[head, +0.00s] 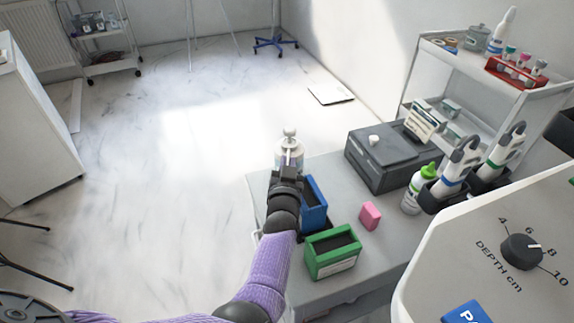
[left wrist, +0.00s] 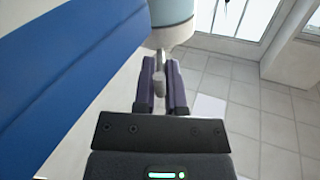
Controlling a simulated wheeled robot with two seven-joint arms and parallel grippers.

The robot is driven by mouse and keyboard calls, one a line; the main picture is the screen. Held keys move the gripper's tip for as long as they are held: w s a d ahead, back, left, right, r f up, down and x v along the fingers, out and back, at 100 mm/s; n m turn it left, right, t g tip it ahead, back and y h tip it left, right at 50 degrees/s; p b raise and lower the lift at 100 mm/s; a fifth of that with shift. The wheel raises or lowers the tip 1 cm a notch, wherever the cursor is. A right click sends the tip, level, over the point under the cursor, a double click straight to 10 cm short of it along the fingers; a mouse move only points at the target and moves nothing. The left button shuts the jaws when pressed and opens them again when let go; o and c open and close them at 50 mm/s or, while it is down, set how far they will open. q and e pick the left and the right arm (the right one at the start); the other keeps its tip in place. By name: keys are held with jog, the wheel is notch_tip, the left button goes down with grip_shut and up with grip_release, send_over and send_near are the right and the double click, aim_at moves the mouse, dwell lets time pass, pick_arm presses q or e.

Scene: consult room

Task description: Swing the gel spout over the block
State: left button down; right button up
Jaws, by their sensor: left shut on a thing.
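The gel bottle (head: 290,157) is a pale pump bottle with a white pump head (head: 289,133) on top, at the left back of the grey cart top. My left gripper (head: 287,172) is in front of it and hides much of its lower part. In the left wrist view, my left gripper (left wrist: 162,75) has its two fingers shut on the thin grey spout (left wrist: 158,78), below the blue and white bottle (left wrist: 172,18). The pink block (head: 370,216) lies on the cart, apart from and to the right of the gripper. My right gripper is not in view.
A blue box (head: 314,203) stands close beside my left gripper, and a green box (head: 332,252) stands nearer. A grey case (head: 385,158), a green-capped bottle (head: 412,195) and probes in holders (head: 455,175) stand to the right. The cart top (head: 350,185) is clear behind the block.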

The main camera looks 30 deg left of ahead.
pick_arm(q)
jog(key=shift+w+d, duration=0.1)
jog(key=shift+d, duration=0.05)
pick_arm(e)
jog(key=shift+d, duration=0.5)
pick_arm(q)
jog(key=c, duration=0.7)
grip_release()
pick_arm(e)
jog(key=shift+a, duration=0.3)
